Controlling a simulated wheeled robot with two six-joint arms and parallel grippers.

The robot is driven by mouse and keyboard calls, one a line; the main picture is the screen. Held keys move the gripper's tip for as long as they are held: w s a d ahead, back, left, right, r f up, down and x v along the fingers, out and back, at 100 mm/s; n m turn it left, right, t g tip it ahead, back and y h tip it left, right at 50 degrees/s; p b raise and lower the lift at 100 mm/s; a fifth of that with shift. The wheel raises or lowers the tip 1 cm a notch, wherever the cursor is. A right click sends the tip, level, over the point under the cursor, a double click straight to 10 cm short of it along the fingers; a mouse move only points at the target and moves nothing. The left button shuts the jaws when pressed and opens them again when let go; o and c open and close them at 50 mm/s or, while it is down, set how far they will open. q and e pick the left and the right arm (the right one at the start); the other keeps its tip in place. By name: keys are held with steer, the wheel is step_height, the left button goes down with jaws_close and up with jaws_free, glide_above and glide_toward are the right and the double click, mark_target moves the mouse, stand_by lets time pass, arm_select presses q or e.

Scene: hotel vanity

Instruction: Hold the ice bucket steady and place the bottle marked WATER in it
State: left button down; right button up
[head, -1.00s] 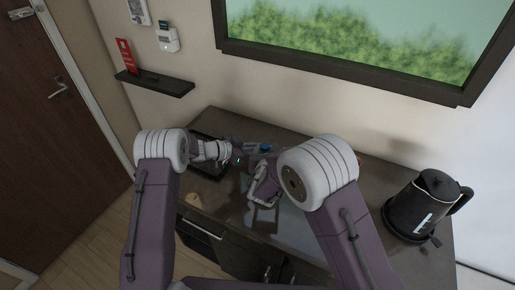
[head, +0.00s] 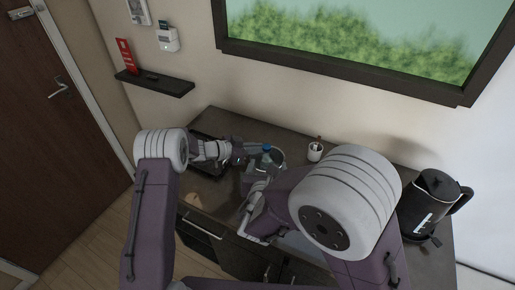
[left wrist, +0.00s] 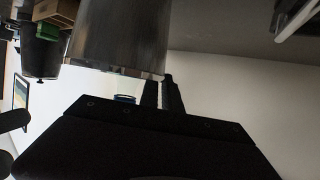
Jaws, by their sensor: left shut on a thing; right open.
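The ice bucket is a grey metal cylinder. It fills the upper middle of the left wrist view (left wrist: 118,35), where the picture is upside down; in the head view its rim (head: 282,155) shows partly. My left gripper (head: 243,156) reaches it from the left and is shut on it. The bottle's blue cap (head: 267,148) shows at the bucket in the head view. The clear neck and teal cap (left wrist: 125,98) stick out past the rim in the left wrist view, so the bottle seems inside. Its label is hidden. My right gripper (head: 272,168) is open close in front, partly hidden by its wrist.
A white cup (head: 315,152) with brown sticks stands right of the bucket. A black kettle (head: 428,202) stands at the counter's right end. A dark tray (head: 208,160) lies under my left gripper. The counter (head: 368,180) is clear between cup and kettle.

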arm_select(q)
steer(key=shift+s+f, duration=0.1)
steer(key=shift+f, duration=0.2)
steer(key=c, duration=1.5)
jaws_free()
steer(key=shift+a+r, duration=0.1)
steer(key=shift+r, duration=0.1)
steer(key=v, duration=1.1)
steer(key=shift+s+a+r, duration=0.1)
steer(key=shift+a+r, duration=0.05)
steer(key=shift+a, duration=0.25)
